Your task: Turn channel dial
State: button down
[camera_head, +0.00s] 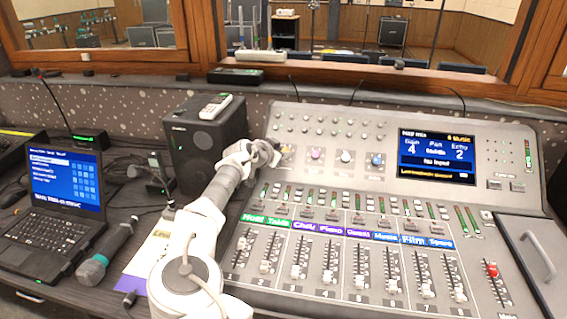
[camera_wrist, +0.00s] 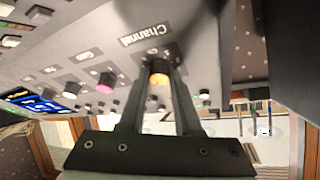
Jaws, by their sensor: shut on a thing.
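The channel dial (camera_wrist: 158,77) is a dark knob with an orange-yellow cap, below the printed "Channel" label in the wrist view. My gripper (camera_wrist: 158,66) has its two dark fingers on either side of this dial and is shut on it. In the head view my gripper (camera_head: 275,153) reaches the left end of the dial row on the mixing console (camera_head: 260,285). The dial is mostly hidden there by my gripper. Which way the dial points cannot be told.
Pink (camera_head: 315,153), white (camera_head: 346,156) and blue (camera_head: 377,160) dials continue the row to the right. A screen (camera_head: 436,157) stands beyond them. A black speaker (camera_head: 190,135) with a remote (camera_head: 215,106) on top is close left of my gripper. A laptop (camera_head: 60,190) is far left.

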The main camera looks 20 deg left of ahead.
jog(key=m+g+h+b, duration=0.1)
jog(key=m, duration=0.2)
jog(key=shift+w, duration=0.1)
jog(key=m, duration=0.2)
jog(key=m+g+h+p, duration=0.1)
jog(key=m, duration=0.1)
jog(key=shift+a+r+g, duration=0.1)
jog(key=shift+r+g, duration=0.2)
jog(key=shift+r, duration=0.05)
jog(key=m+p, duration=0.1)
jog(key=m+g+p, duration=0.1)
jog(key=p, duration=0.1)
jog(key=shift+w+r+m+p, duration=0.2)
jog(key=shift+m+p, duration=0.1)
jog(key=shift+m, duration=0.1)
jog(key=m+g+p, duration=0.1)
jog(key=m+p, duration=0.1)
jog(key=p, duration=0.1)
jog(key=shift+f+p, duration=0.1)
jog(key=shift+p, duration=0.3)
jog(key=shift+f+m+p, duration=0.2)
jog(key=shift+m+p, duration=0.2)
jog(key=shift+m, duration=0.1)
jog(key=c, duration=0.6)
grip_release()
jog(key=shift+s, duration=0.1)
jog(key=v, duration=1.7)
jog(key=shift+a+r, duration=0.25)
jog(key=shift+a, duration=0.05)
